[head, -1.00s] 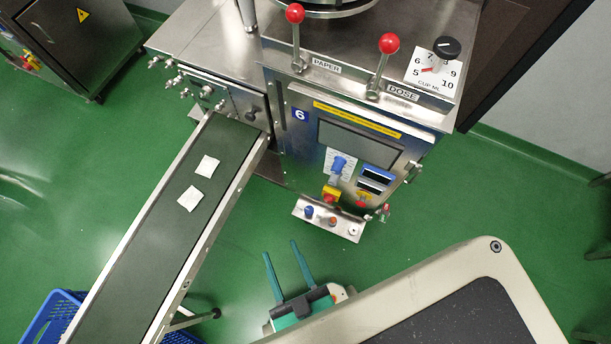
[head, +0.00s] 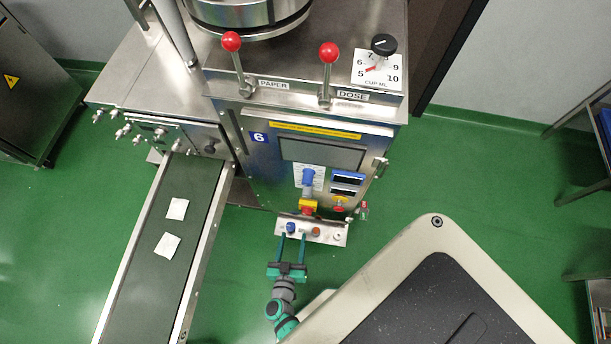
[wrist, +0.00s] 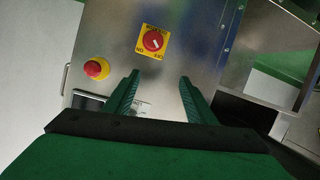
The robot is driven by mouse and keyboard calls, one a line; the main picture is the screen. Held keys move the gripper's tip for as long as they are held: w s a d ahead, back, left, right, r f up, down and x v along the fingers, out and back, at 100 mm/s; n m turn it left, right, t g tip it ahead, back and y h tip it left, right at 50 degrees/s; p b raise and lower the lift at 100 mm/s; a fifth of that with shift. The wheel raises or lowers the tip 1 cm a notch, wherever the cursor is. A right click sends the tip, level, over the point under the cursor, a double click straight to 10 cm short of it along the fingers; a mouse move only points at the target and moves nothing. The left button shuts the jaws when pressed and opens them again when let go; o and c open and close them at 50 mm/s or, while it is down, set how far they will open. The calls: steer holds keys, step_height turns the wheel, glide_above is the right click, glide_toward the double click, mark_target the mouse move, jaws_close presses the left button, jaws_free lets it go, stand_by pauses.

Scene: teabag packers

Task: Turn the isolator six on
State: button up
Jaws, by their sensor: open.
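The isolator is a red rotary knob on a yellow plate (head: 308,207), low on the front of the machine marked with a blue 6 label (head: 260,138). In the wrist view the red knob (wrist: 153,40) shows a pale slanted line across it; the plate's lettering is too small to read surely. My gripper (head: 292,237) is open and empty, below the isolator in the head view. In the wrist view the two green fingers (wrist: 159,76) point toward the panel, with the knob beyond and between them, apart from it.
A red emergency button on a yellow base (wrist: 96,68) sits beside the isolator. A blue handle (head: 308,177) is above it, and a small steel button box (head: 327,232) is below. A conveyor (head: 140,275) carrying two white teabags stands left.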

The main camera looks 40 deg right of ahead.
steer(key=g, duration=0.2)
glide_toward(306, 214)
steer(key=x, duration=0.7)
steer(key=shift+w+d+f, duration=0.15)
steer(key=shift+d+f, duration=0.1)
steer(key=shift+f, duration=0.1)
steer(key=shift+w+d+f, duration=0.3)
steer(key=shift+w, duration=0.1)
steer(key=shift+d, duration=0.1)
steer(key=shift+s, duration=0.1)
steer(key=c, duration=1)
